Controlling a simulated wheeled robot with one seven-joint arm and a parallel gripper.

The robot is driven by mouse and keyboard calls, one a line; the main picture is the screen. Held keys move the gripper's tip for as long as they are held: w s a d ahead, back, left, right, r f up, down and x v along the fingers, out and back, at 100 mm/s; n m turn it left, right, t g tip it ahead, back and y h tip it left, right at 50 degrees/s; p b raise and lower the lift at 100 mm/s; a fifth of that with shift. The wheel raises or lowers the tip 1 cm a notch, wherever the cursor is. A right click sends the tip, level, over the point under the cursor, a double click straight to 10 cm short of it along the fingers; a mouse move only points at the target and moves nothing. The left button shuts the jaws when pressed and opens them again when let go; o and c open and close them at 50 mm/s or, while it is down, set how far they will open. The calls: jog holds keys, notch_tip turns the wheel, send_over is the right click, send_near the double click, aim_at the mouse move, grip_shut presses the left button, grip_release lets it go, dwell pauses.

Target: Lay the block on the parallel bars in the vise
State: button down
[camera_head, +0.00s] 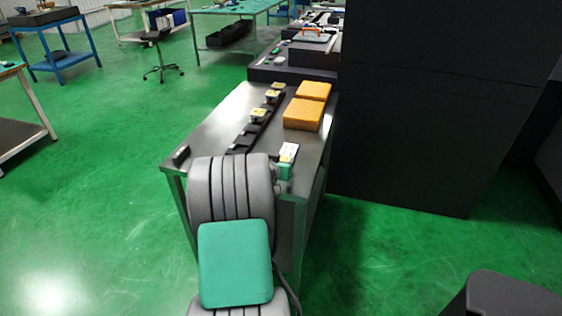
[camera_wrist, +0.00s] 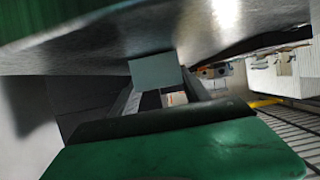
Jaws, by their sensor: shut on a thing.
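In the wrist view, my gripper (camera_wrist: 158,88) reaches away from its green body. It is shut on a small pale grey block (camera_wrist: 155,70), held at the fingertips. A large grey surface crosses the top of this view close by the block; whether they touch cannot be told. In the head view, my arm stands in front of the grey table, and my gripper and the block cannot be clearly made out there. I cannot make out the vise or the parallel bars in either view.
The grey table (camera_head: 215,125) carries two orange boxes (camera_head: 303,114) and a black rack (camera_head: 250,135) with several yellow-topped pieces. A small black piece (camera_head: 181,155) lies at its left edge. A tall dark cabinet (camera_head: 430,110) blocks the right. Green floor is free at left.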

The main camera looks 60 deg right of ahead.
jog(key=shift+f, duration=0.15)
jog(key=c, duration=0.5)
grip_release()
